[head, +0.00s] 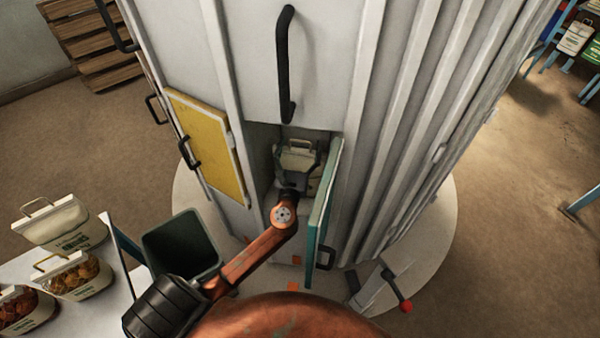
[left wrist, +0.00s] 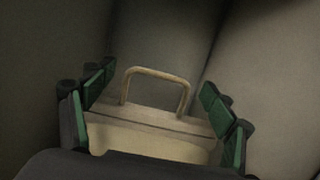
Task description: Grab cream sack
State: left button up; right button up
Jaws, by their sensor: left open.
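A cream sack (head: 298,156) with a looped handle stands inside an open compartment of the tall pale metal cabinet. In the left wrist view the sack (left wrist: 150,142) has a pale top bar, and its tan handle rises from the bar. My left gripper (head: 297,172) reaches into the compartment just in front of the sack. Its green-padded fingers (left wrist: 157,88) are open, one to each side of the sack's top bar and handle. I cannot tell whether the pads touch it. The sack's lower part is hidden by my gripper. My right gripper is not in view.
A teal-edged door (head: 325,205) hangs open close to the right of my left arm. A yellow door (head: 205,143) is on the left. A dark green bin (head: 181,246) and a white table (head: 110,305) with several sacks stand at the lower left.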

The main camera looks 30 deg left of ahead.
pick_arm(q)
jog(key=shift+w+a, duration=0.2)
jog(key=shift+w, duration=0.25)
jog(key=shift+c, duration=0.7)
grip_shut()
jog(key=shift+r, duration=0.35)
